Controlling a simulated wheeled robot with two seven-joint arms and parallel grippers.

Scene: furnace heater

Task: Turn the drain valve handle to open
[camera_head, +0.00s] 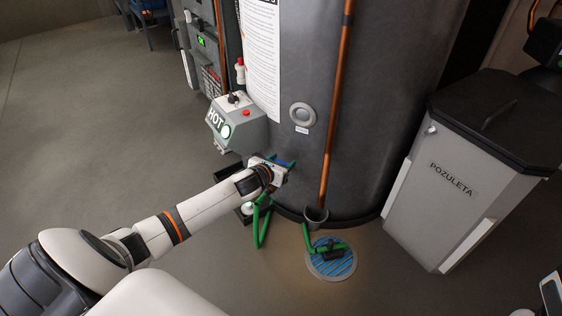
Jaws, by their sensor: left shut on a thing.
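My left gripper (282,166) reaches in from the left to the lower front of the grey cylindrical heater tank (378,120). It is shut at the drain valve handle, of which a small blue piece (285,163) shows by the fingers. The gripper and wrist hide most of the valve, so the handle's angle cannot be told. A green hose (262,228) hangs below the gripper. A small part of my right arm may show at the lower right edge; its gripper is not in view.
A control box marked HOT (236,122) sits on the tank's left, just above my left wrist. A copper pipe (337,95) runs down the tank's front. A round floor drain (331,262) lies below. A grey bin (455,185) stands at right. The floor at left is clear.

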